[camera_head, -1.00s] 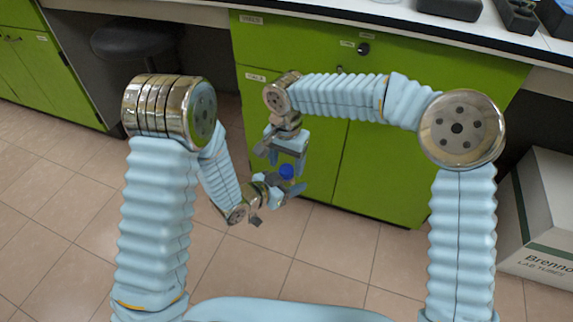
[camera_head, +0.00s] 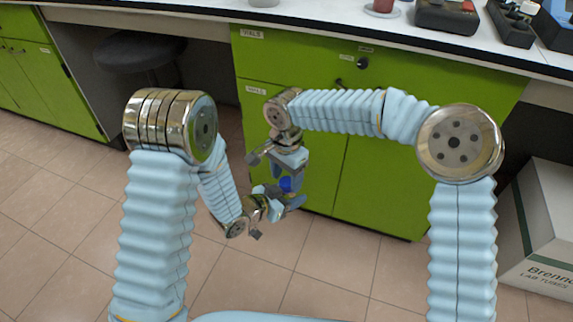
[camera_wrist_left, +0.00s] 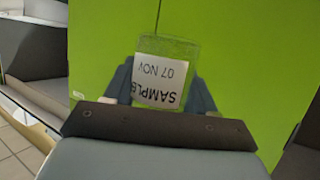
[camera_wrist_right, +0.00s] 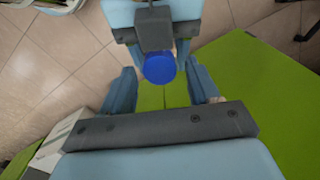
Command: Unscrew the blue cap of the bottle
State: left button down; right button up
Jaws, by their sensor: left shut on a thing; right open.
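The bottle shows best in the left wrist view (camera_wrist_left: 166,75): clear and greenish, with a white label reading SAMPLE 07 NOV upside down. My left gripper (camera_wrist_left: 160,90) is shut on its sides. The round blue cap (camera_wrist_right: 159,67) is seen end-on in the right wrist view and is small in the head view (camera_head: 285,184). My right gripper (camera_wrist_right: 160,82) is open, with one finger on each side of the cap and visible gaps between. In the head view my right gripper (camera_head: 288,178) is above my left gripper (camera_head: 278,203). The bottle body is mostly hidden there.
Green cabinets (camera_head: 390,180) stand close behind both grippers, under a white worktop (camera_head: 330,38) with several items on it. A dark stool (camera_head: 140,52) stands at the back left. A white carton (camera_head: 545,225) is on the floor at right. The tiled floor in front is clear.

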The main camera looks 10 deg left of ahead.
jog(key=shift+f, duration=0.55)
jog(key=shift+c, duration=0.3)
jog(key=c, duration=1)
jog(key=n, duration=0.3)
jog(key=o, duration=1.2)
jog(key=shift+c, duration=0.2)
jog(key=shift+r, duration=0.2)
